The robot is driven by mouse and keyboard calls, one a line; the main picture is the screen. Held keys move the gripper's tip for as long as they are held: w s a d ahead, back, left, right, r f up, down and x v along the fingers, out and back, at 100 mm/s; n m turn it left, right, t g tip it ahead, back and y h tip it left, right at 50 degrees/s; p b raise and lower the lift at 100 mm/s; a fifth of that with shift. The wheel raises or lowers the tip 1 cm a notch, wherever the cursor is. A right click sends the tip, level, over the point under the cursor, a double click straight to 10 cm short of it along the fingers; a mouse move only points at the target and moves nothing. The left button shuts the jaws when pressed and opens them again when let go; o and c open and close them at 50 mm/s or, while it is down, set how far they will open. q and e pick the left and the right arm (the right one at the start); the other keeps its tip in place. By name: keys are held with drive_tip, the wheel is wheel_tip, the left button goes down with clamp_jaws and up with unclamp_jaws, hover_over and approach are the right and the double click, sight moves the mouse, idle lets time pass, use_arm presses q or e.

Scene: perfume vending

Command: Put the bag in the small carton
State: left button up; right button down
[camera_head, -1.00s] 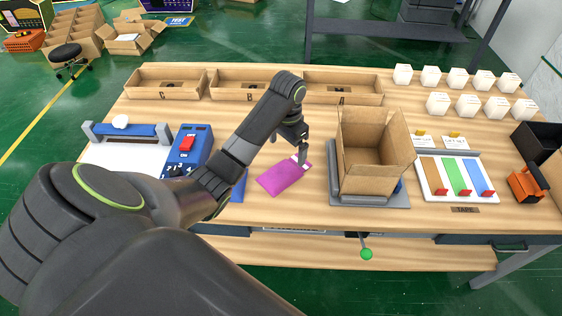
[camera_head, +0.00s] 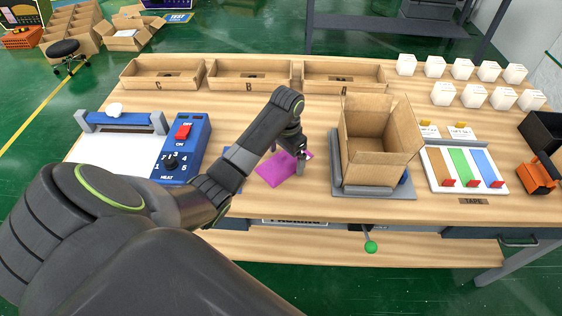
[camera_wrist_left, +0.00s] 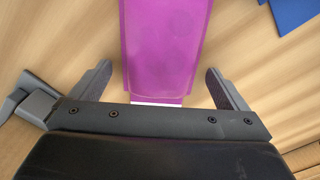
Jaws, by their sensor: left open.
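The magenta bag (camera_head: 277,171) lies flat on the wooden table, left of the carton. The small carton (camera_head: 375,150) stands open with its flaps up on a grey base. My left gripper (camera_head: 303,157) is at the bag's far right end, and its arm comes in from the left. In the left wrist view the gripper (camera_wrist_left: 165,90) is open, one finger on each side of the bag (camera_wrist_left: 165,45), apart from it. The bag's white end strip is close to the gripper's body. My right gripper is out of view.
Trays marked C, B and A (camera_head: 250,82) line the back. A blue heat sealer (camera_head: 185,150) stands at left. White boxes (camera_head: 461,68) stand at back right. A tape holder (camera_head: 465,170) is right of the carton. A green-knobbed lever (camera_head: 370,247) sticks out in front.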

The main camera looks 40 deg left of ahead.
sight(286, 155)
use_arm(q)
drive_tip(key=shift+c, duration=0.4)
drive_tip(key=c, duration=1.1)
drive_tip(key=shift+r, duration=0.3)
drive_tip(key=shift+c, duration=0.2)
wheel_tip(286, 155, up, 5)
drive_tip(key=shift+w+r+p, duration=0.1)
drive_tip(key=shift+r+p, duration=0.05)
drive_tip(key=shift+p, duration=0.55)
wheel_tip(286, 155, up, 2)
drive_tip(key=shift+r+p, duration=0.1)
drive_tip(key=shift+p, duration=1.05)
drive_tip(key=shift+r+p, duration=1)
drive_tip(key=shift+p, duration=0.1)
